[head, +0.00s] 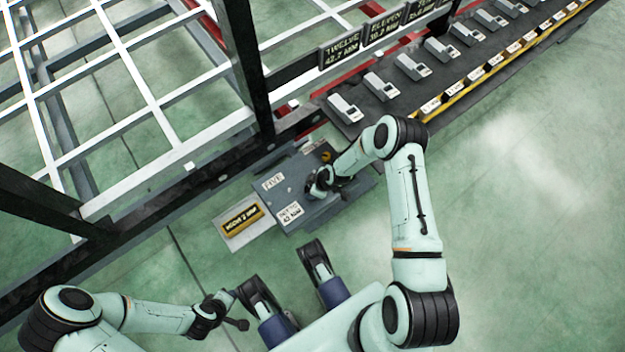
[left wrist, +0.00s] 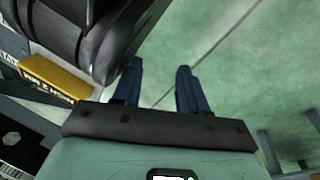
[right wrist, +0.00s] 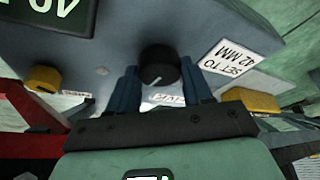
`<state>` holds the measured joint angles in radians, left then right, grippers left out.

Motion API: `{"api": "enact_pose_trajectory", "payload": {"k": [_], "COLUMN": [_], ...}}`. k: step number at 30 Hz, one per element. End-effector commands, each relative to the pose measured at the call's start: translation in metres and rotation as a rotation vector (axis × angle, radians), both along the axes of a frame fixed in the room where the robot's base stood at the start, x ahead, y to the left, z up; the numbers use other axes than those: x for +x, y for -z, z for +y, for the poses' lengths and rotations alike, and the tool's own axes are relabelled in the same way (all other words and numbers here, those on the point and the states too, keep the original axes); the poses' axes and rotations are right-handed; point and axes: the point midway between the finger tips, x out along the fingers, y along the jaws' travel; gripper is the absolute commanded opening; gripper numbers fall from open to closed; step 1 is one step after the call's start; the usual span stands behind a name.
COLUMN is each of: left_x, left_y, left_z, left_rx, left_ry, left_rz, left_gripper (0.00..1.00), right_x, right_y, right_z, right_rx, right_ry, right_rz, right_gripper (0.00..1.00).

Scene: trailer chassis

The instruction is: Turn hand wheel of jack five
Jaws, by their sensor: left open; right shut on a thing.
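Jack five is a grey box (head: 290,187) on the floor below the dark frame, with a FIVE label (head: 272,182) and a "SET TO 42 MM" label (head: 290,212), which also shows in the right wrist view (right wrist: 230,62). Its hand wheel, a round black knob with a white line (right wrist: 158,66), sits between the blue fingers of my right gripper (right wrist: 160,85), which is shut on it. In the head view my right gripper (head: 320,184) hides the wheel. My left gripper (head: 238,306) is open and empty, low over the floor; its spread fingers show in the left wrist view (left wrist: 157,85).
A yellow labelled block (head: 242,218) lies on a pale plate left of the jack. A dark bench (head: 400,85) with several grey devices runs to the upper right. A white lattice on dark beams (head: 150,95) stands at upper left. Green floor at right is clear.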

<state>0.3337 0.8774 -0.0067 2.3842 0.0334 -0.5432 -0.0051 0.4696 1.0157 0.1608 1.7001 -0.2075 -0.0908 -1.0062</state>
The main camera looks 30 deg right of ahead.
Motion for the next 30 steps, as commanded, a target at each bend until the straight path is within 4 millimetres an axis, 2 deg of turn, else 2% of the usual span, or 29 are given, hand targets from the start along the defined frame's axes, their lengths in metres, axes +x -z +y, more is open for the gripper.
{"api": "enact_pose_trajectory", "payload": {"k": [15, 21, 30], "left_x": [0.035, 0.04, 0.037], "left_y": [-0.033, -0.039, -0.038], "left_z": [-0.005, -0.006, -0.007], "left_rx": [0.006, 0.007, 0.004], "left_ry": [0.006, 0.008, 0.009], "left_rz": [-0.118, -0.136, -0.129], "left_gripper": [0.43, 0.43, 0.43], "right_x": [-0.001, -0.001, -0.001], "right_y": [-0.001, -0.001, 0.0], "right_z": [0.004, 0.005, 0.007], "right_rx": [0.0, -0.001, -0.001], "right_ry": [0.483, 0.673, 0.956], "right_rz": [0.0, -0.001, -0.002], "right_gripper": [0.19, 0.19, 0.19]}}
